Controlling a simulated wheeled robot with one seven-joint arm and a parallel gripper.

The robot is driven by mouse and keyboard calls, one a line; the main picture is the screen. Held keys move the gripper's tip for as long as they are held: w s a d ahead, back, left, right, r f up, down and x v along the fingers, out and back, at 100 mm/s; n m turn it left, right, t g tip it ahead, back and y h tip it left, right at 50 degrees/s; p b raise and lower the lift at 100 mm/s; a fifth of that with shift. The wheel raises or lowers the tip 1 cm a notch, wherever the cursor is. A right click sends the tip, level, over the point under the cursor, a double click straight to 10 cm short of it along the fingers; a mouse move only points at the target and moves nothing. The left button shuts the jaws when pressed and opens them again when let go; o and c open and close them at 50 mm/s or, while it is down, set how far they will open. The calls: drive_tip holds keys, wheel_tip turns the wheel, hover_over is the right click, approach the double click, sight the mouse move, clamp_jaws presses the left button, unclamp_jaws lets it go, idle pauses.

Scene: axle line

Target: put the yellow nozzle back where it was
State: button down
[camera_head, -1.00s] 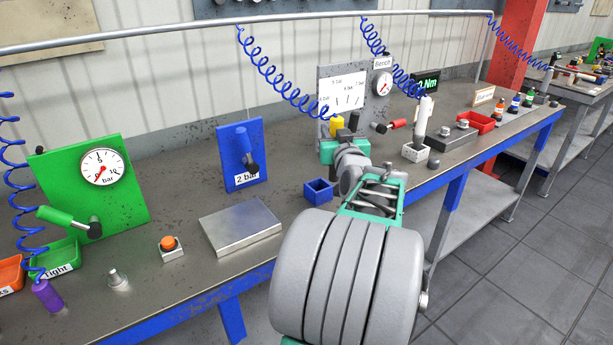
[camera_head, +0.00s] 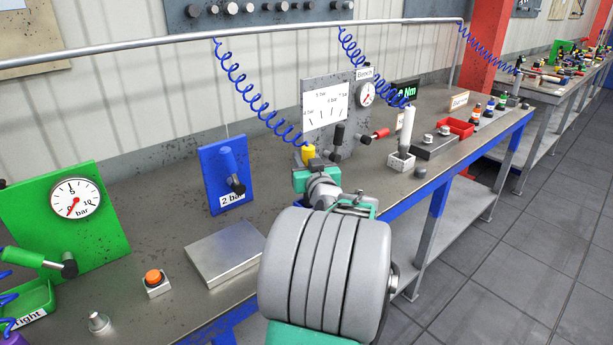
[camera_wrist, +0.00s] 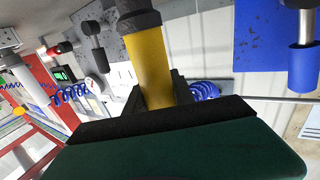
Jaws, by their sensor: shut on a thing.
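The yellow nozzle (camera_wrist: 150,65) stands between the dark jaws of my gripper (camera_wrist: 160,92) in the wrist view, with a dark collar at its far end. In the head view the yellow nozzle (camera_head: 308,153) shows just past my gripper (camera_head: 312,172), with a blue coiled hose running up from it to the overhead rail. My gripper is shut on it, in front of the grey Bench panel (camera_head: 345,90). My arm hides the bench below, and I cannot tell whether the nozzle touches anything.
The blue 2 bar panel (camera_head: 222,175) stands left of my gripper. A white block holding a white cylinder (camera_head: 401,160) and a red tray (camera_head: 456,128) are to the right. A flat metal plate (camera_head: 225,255) lies nearer, beside an orange button (camera_head: 154,277).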

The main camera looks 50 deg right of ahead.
drive_tip(key=shift+f+b, duration=0.6)
drive_tip(key=shift+f, duration=1.55)
drive_tip(key=c, duration=1.1)
unclamp_jaws()
drive_tip(key=shift+o, duration=0.2)
drive_tip(key=shift+r+p, duration=0.1)
drive_tip(key=shift+p, duration=0.25)
drive_tip(key=shift+r+p, duration=0.15)
drive_tip(key=shift+p, duration=0.5)
drive_tip(key=b+v, duration=0.3)
drive_tip(key=v, duration=0.5)
drive_tip(key=shift+f, duration=0.3)
drive_tip(key=shift+d, duration=0.1)
